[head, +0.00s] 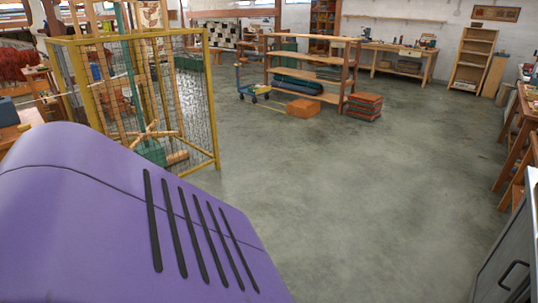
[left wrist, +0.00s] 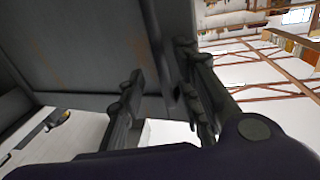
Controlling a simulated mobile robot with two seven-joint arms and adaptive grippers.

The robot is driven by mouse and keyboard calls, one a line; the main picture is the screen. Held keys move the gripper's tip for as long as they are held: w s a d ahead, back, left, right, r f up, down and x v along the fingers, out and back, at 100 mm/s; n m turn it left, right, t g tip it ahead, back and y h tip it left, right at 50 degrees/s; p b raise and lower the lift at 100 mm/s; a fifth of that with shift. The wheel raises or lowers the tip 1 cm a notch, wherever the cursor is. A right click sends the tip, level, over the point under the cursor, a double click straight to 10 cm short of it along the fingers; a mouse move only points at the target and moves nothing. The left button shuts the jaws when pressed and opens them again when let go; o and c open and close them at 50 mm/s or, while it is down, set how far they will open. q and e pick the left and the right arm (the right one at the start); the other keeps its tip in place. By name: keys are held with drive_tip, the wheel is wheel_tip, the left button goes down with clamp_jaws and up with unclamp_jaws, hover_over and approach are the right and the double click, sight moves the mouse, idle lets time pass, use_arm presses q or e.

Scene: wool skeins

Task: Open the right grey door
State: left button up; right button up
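A grey metal panel with a dark bar handle (head: 513,278) stands at the lower right edge of the head view, mostly cut off. I cannot tell whether it is the right grey door. In the left wrist view a large grey panel (left wrist: 75,45) fills the upper left, very close to my left gripper (left wrist: 160,62). Its two dark fingers are spread apart, with a dark edge or bar showing between them. I cannot tell whether they touch it. My right gripper is in neither view.
A yellow-framed mesh cage (head: 190,105) stands at the left. A wooden bench (head: 520,125) lines the right side. The concrete floor (head: 350,200) in the middle is clear.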

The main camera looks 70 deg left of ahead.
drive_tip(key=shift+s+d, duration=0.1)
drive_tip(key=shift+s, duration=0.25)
use_arm(q)
wheel_tip(320, 180, up, 10)
drive_tip(key=shift+a+f, duration=0.1)
drive_tip(key=shift+r, duration=0.2)
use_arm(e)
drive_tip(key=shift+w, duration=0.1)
use_arm(q)
drive_tip(key=shift+s+f, duration=0.15)
idle(0.5)
